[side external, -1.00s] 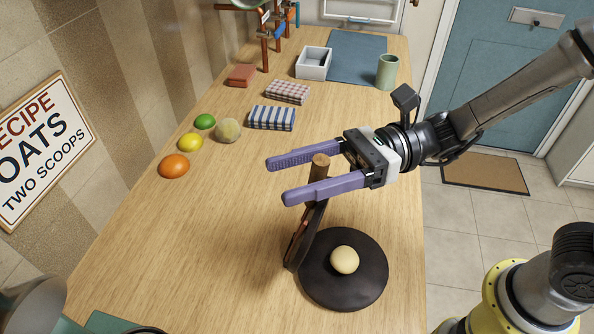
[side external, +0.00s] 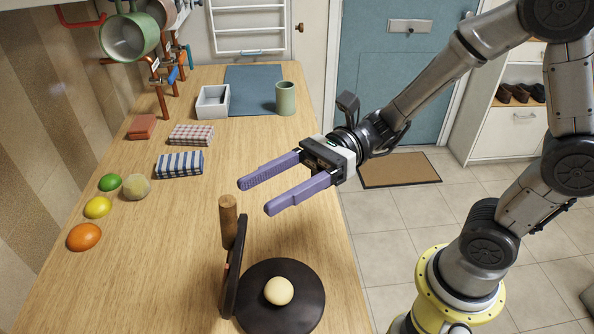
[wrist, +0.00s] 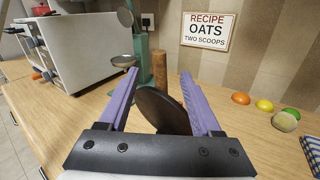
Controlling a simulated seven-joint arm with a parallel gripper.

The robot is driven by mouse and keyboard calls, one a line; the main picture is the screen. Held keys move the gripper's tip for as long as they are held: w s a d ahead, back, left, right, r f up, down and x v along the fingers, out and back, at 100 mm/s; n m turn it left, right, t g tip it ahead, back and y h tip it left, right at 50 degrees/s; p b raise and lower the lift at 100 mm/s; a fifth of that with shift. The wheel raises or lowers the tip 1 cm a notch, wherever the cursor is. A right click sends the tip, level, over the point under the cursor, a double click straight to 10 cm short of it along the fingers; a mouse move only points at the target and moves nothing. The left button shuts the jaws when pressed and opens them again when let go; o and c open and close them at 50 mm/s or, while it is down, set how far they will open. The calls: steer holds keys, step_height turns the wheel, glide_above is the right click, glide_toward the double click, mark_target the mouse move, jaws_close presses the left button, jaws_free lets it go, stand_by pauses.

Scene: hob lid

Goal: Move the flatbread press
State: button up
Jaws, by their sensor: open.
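The flatbread press has a round dark base (side external: 306,312) and a dark round lid (side external: 234,275) standing nearly upright at its left edge. A wooden handle (side external: 228,222) sticks up on the lid's left side. A pale dough ball (side external: 279,291) rests on the base. My gripper (side external: 253,197) is open and empty, with purple fingers, above and to the right of the handle. In the wrist view the lid (wrist: 160,110) and handle (wrist: 159,72) show between and beyond the fingers (wrist: 158,72), apart from them. The base is hidden there.
An orange (side external: 84,237), a lemon (side external: 97,208), a lime (side external: 109,182) and folded cloths (side external: 180,164) lie along the left. A white tray (side external: 212,101) and green cup (side external: 285,98) stand at the back. The counter's middle is clear.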

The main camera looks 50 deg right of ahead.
steer(key=shift+v, duration=2.3)
steer(key=s+a+r+n+g, duration=0.1)
steer(key=s+r+n+g, duration=0.1)
steer(key=s+r+n, duration=0.15)
steer(key=s+d+f+n+g+h, duration=0.25)
steer(key=s+f+n+h, duration=0.25)
steer(key=s+n+h, duration=0.35)
steer(key=w+d+f+n+t+h, duration=0.2)
steer(key=d+n+t+h, duration=0.4)
steer(key=d, duration=1)
steer(key=n+h, duration=0.3)
steer(key=shift+w+d, duration=0.25)
steer(key=shift+d, duration=0.1)
steer(key=shift+f, duration=0.1)
